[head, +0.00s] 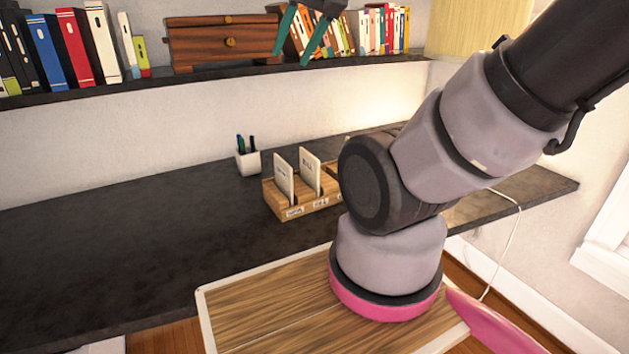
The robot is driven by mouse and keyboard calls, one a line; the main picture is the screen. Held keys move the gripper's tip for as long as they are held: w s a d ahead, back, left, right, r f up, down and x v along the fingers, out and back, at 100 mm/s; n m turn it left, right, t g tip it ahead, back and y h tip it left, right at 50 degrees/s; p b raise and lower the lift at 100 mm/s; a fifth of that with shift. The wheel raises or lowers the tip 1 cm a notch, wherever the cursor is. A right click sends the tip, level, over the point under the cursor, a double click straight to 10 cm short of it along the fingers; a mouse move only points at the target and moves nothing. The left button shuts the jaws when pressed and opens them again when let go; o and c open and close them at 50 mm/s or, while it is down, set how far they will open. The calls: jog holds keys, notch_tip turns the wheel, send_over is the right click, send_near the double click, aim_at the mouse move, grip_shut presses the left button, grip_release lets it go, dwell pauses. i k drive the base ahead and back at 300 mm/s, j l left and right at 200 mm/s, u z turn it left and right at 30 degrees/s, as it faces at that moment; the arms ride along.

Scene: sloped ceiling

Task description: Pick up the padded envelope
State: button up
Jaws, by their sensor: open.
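I cannot make out a padded envelope in the head view. My gripper (291,56) shows at the top centre, in front of the shelf. Its two teal fingers are spread apart with nothing visible between them. The top of the gripper is cut off by the frame edge. My arm covers much of the right half and hides part of the dark desk (120,240).
A wooden sorter (275,202) with upright white cards stands mid-desk, partly behind my arm. A white pen cup (248,161) stands beyond it. The shelf (110,91) above holds books and a wooden drawer box (205,45). A lampshade (470,30) is at upper right. The desk's left side is clear.

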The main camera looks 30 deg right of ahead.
aim_at(284, 172)
jog(key=j+z, duration=0.7)
jog(key=z, duration=0.25)
jog(key=k+j, duration=0.1)
jog(key=j, duration=0.15)
jog(key=k+j, duration=0.1)
jog(key=j, duration=0.2)
